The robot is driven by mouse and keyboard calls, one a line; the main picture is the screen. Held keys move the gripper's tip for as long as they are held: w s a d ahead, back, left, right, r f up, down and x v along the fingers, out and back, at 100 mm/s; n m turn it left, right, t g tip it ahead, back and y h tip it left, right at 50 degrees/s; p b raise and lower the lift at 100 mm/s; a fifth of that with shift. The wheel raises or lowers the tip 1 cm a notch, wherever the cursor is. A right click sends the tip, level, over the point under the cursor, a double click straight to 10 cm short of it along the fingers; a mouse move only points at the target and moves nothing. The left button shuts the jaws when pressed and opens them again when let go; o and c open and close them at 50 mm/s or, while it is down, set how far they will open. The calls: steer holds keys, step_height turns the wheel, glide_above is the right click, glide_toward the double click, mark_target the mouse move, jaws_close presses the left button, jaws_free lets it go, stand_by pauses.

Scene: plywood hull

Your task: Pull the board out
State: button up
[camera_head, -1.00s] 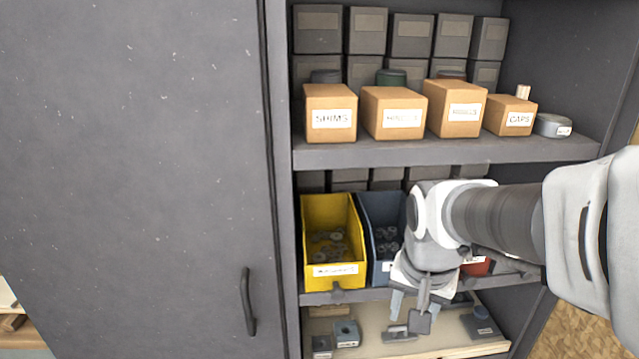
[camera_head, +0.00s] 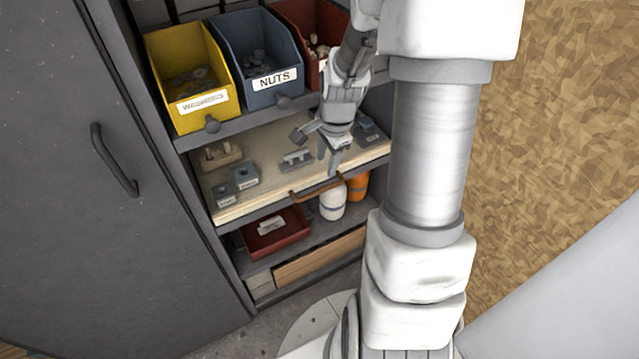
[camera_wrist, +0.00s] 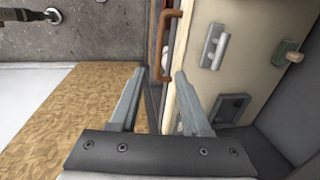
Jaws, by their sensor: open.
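The board (camera_head: 273,176) is a pale plywood shelf panel in the open cabinet, below the bins, with small hardware pieces on it. A brown bar handle (camera_head: 316,187) is on its front edge. My gripper (camera_head: 329,160) is open and empty, over the board's right front part, near the handle. In the wrist view the board (camera_wrist: 207,95) fills the right side. The handle (camera_wrist: 164,45) shows just beyond the gap between my open fingertips (camera_wrist: 160,75). I cannot tell whether a finger touches it.
Yellow (camera_head: 190,85), blue (camera_head: 258,62) and red bins stand on the shelf above. Below the board are a red tray (camera_head: 275,232), a white bottle (camera_head: 333,203) and an orange bottle (camera_head: 358,186). A grey door (camera_head: 70,200) is at left, a wood-chip panel (camera_head: 550,130) at right.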

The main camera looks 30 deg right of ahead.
mark_target(321, 189)
steer(key=f, duration=0.3)
steer(key=w+f+b, duration=0.1)
steer(key=f, duration=0.3)
steer(key=w+f+b, duration=0.1)
steer(key=f, duration=0.3)
steer(key=shift+w+f, duration=0.1)
steer(key=shift+f, duration=0.15)
jaws_close()
stand_by(0.9)
